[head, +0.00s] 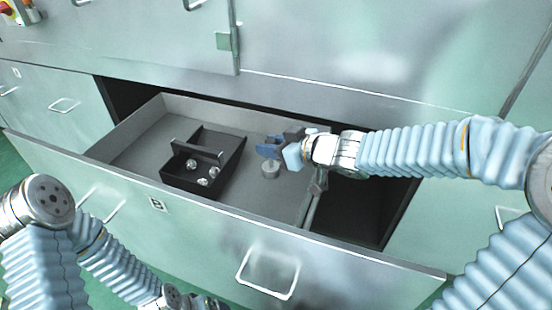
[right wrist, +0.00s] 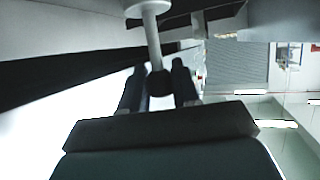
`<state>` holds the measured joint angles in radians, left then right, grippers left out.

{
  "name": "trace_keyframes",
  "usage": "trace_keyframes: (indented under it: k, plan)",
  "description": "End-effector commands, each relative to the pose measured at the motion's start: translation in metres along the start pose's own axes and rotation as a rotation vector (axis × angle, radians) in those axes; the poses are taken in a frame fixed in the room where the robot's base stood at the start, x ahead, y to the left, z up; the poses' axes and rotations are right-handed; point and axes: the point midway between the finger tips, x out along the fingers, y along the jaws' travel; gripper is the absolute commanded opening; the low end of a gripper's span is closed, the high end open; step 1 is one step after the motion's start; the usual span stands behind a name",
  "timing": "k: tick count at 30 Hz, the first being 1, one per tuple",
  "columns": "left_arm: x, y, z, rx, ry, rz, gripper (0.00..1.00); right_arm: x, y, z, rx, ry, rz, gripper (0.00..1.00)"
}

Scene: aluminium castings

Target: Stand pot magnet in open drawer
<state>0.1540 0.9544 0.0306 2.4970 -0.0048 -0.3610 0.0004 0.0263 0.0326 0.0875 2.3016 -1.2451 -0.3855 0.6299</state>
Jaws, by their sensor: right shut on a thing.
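The pot magnet (head: 271,169) is a grey disc with a thin stem ending in a dark knob. It hangs disc down below my right gripper (head: 268,148), over the bare right part of the open drawer (head: 137,151). I cannot tell whether the disc touches the drawer floor. In the right wrist view the dark fingers (right wrist: 160,84) are shut on the knob end, and the stem and pale disc of the magnet (right wrist: 150,22) stick out past them. My left gripper (head: 207,302) is at the bottom edge, mostly cut off, with its fingers not visible.
A black tray with a handle (head: 201,152) lies in the drawer left of the magnet, with several shiny small castings (head: 203,182) in it. The drawer's right wall (head: 310,203) is close to my right gripper. The cabinet front (head: 330,50) rises behind.

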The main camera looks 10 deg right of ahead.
Motion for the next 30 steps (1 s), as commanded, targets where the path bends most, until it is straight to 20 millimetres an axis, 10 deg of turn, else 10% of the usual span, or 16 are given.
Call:
trace_keyframes:
  k: [6,20,21,25,30]
  plan:
    - [0.020,-0.009,0.000,-0.002,0.002,-0.002,0.91,0.013,0.011,0.039,0.001,-0.002,0.000,0.00]
    - [0.023,-0.010,0.000,-0.004,0.003,-0.003,0.91,0.015,0.011,0.045,0.000,0.000,0.002,0.00]
    - [0.022,-0.010,0.000,-0.004,0.003,-0.003,0.91,0.015,0.011,0.045,0.001,-0.001,0.002,0.35]
    - [0.022,-0.010,0.000,-0.004,0.003,-0.003,0.91,0.015,0.011,0.045,0.001,-0.002,0.002,0.55]
    - [0.022,-0.010,0.000,-0.004,0.003,-0.003,0.91,0.015,0.011,0.045,0.000,-0.002,0.002,0.56]
